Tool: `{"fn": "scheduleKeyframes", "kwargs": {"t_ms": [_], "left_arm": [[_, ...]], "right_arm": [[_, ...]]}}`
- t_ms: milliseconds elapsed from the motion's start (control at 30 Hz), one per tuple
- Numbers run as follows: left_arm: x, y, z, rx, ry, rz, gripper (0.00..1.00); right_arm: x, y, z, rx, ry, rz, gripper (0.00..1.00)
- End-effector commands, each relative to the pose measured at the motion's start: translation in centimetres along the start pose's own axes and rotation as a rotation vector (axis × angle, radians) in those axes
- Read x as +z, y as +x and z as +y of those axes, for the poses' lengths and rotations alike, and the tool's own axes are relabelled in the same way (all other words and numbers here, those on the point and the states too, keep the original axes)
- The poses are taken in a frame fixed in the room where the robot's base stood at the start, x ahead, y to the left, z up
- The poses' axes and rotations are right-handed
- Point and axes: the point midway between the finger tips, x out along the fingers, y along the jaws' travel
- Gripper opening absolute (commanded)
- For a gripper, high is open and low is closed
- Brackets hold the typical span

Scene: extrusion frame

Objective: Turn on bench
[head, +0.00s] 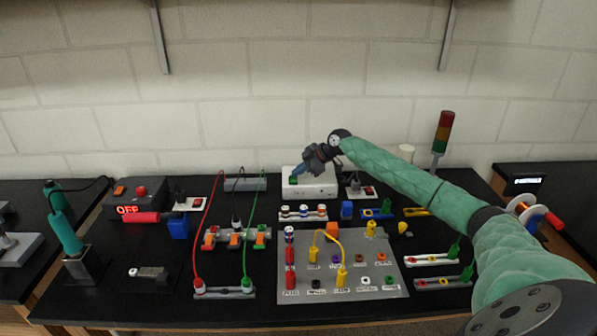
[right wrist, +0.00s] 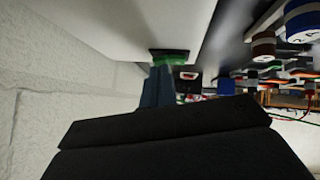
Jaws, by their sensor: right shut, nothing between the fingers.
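A white box (head: 318,188) stands against the wall at the back middle of the bench. It has a green button (head: 293,180) on its left part. My right gripper (head: 298,170) is shut and empty, reaching down from the right with its fingertips at the green button. In the right wrist view, the blue-grey fingers (right wrist: 158,84) end right at the green button (right wrist: 170,57) on the pale box (right wrist: 120,25). I cannot tell whether they touch or press it. My left gripper is out of view.
A red-lit OFF display (head: 128,210) is on a dark unit at the left. A grey panel (head: 375,280) with coloured sockets and a yellow cable lies in front. A red-amber-green light tower (head: 442,135) stands behind my right arm. Red and green cables hang over the clamps at centre left.

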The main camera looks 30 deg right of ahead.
Motion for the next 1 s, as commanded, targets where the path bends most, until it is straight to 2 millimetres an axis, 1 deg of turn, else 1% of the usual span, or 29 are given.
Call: {"fn": "scheduleKeyframes", "kwargs": {"t_ms": [67, 133, 167, 467, 800, 1000], "left_arm": [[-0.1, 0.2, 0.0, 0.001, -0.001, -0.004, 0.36], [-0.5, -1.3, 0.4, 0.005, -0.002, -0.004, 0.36], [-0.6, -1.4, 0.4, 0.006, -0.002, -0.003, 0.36], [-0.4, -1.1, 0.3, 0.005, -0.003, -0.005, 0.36], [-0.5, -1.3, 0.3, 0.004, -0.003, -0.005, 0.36], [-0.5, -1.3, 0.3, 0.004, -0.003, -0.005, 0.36]], "right_arm": [[0.3, 0.3, 0.1, -0.016, 0.018, 0.001, 0.00], [0.4, 0.5, 0.2, -0.038, 0.039, 0.001, 0.00], [0.3, 0.4, 0.2, -0.036, 0.037, 0.000, 0.00], [0.3, 0.3, 0.0, -0.037, 0.037, -0.001, 0.00], [0.1, 0.1, -1.3, -0.039, 0.037, -0.002, 0.00], [0.0, 0.0, -1.4, -0.038, 0.037, -0.001, 0.00]]}}
